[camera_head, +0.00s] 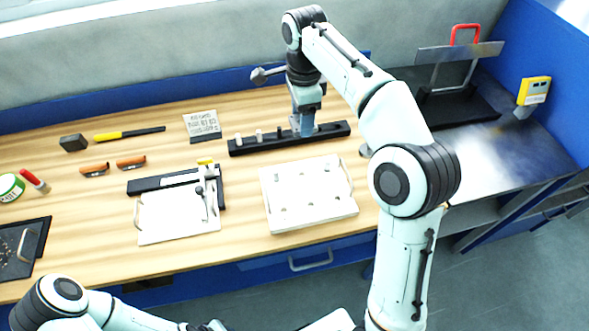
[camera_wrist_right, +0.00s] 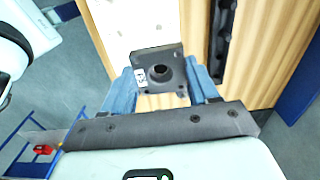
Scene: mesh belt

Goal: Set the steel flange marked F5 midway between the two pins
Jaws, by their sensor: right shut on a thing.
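My right gripper (camera_head: 307,126) is at the right part of a long black rack (camera_head: 245,148) in the head view. In the right wrist view its two blue fingers (camera_wrist_right: 163,90) are shut on a dark square steel flange (camera_wrist_right: 150,62) with a round bore and a small white label. The label's mark is too small to read. The flange cannot be made out in the head view. A pale plate (camera_head: 290,217) with several small spots and studs lies in front of the rack; I cannot tell which are the two pins. My left arm shows at lower left, its gripper out of view.
A black-and-white fixture (camera_head: 160,222) lies left of the plate. A black stand with a red handle (camera_head: 465,33) is at right.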

